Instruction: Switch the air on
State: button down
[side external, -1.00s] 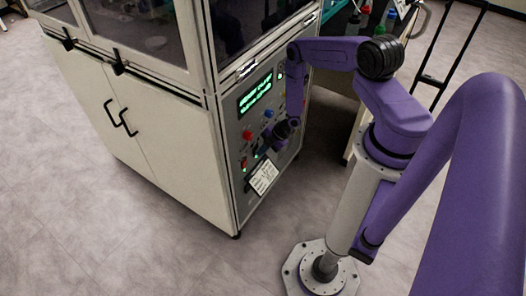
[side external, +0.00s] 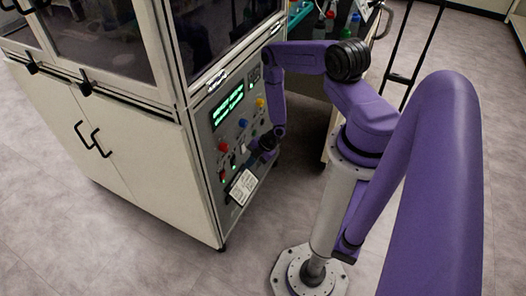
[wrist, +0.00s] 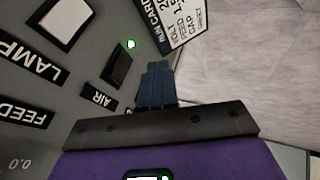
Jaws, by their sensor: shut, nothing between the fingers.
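The wrist view shows the grey control panel up close, its labels rotated. The AIR label (wrist: 99,97) sits beside a dark rocker switch (wrist: 117,69). A small green light (wrist: 131,44) glows near that switch. My gripper (wrist: 157,68) is shut and empty, its blue fingers just right of the dark switch in this view. I cannot tell whether they touch the panel. In the side view my gripper (side external: 255,157) is at the lower part of the panel (side external: 215,134), with its fingertips hard to make out.
The wrist view also shows a white switch (wrist: 68,20), the LAMP label (wrist: 30,62) and the FEED label (wrist: 20,112). A white printed card (wrist: 172,18) is close to the fingers.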

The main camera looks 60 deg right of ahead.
jog(key=s+f+v, duration=0.1)
jog(key=v, duration=0.8)
jog(key=shift+s+d+r, duration=0.2)
jog(key=shift+s+r, duration=0.05)
jog(key=shift+s, duration=0.1)
jog(key=s, duration=0.9)
dwell(0.4)
